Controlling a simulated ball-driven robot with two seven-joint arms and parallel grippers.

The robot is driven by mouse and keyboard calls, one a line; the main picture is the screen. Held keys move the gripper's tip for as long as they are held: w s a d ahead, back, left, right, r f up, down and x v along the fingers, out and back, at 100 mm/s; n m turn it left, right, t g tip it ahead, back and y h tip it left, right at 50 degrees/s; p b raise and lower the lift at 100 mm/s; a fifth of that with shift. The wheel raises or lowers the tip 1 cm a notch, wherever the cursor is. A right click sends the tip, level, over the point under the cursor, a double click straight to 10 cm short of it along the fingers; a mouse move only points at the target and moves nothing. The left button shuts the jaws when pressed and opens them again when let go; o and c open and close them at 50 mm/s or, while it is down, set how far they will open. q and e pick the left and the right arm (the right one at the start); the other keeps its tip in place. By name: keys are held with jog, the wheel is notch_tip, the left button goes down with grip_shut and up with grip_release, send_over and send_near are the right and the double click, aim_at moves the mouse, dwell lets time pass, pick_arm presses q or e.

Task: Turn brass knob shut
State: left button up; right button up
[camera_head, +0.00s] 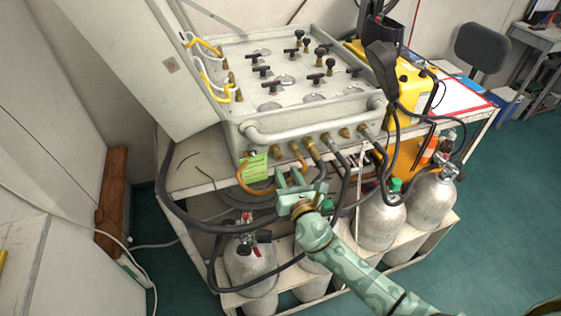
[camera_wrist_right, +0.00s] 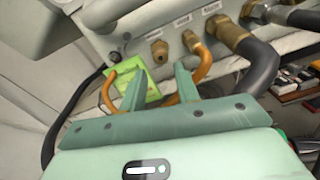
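The grey air panel (camera_head: 235,60) stands open on a cart. Its top face carries several black-handled valves (camera_head: 263,71), some with brass stems (camera_head: 330,67). Brass fittings (camera_head: 311,147) line its front edge; they also show in the wrist view (camera_wrist_right: 159,50). I cannot tell which brass part is the knob. My right gripper (camera_head: 291,176) is in front of and below this edge. In the wrist view its two fingers (camera_wrist_right: 160,82) are apart, with nothing held between them. They point up towards the fittings and an orange hose (camera_wrist_right: 203,66). My left gripper is not in view.
A green tag (camera_head: 254,168) hangs by the left fittings, close to my fingers. Black hoses (camera_head: 180,205) loop around the cart. Silver cylinders (camera_head: 381,220) stand below. A yellow case (camera_head: 412,85) is right of the panel. The green floor (camera_head: 500,215) on the right is clear.

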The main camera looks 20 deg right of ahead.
aim_at(279, 158)
jog(key=w+b, duration=0.1)
jog(key=w, duration=0.5)
jog(key=shift+s, duration=0.1)
grip_shut()
